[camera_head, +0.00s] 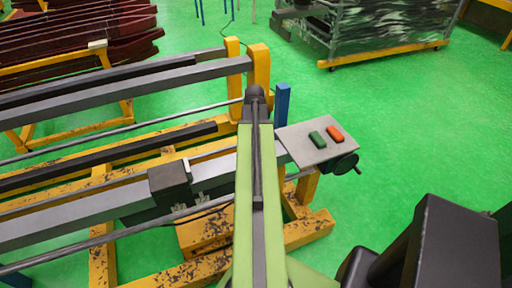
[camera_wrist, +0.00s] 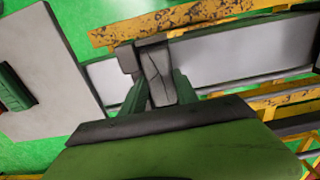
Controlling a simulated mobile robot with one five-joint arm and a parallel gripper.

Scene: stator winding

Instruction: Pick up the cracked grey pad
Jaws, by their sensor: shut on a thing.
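In the head view my own green arm hides the gripper and the pad.
A grey plate (camera_head: 301,150) with a green block (camera_head: 317,139) and an orange block (camera_head: 335,133) is right of my arm. A dark box (camera_head: 169,182) sits on the long rail to the left. Yellow frames (camera_head: 205,230) stand below.

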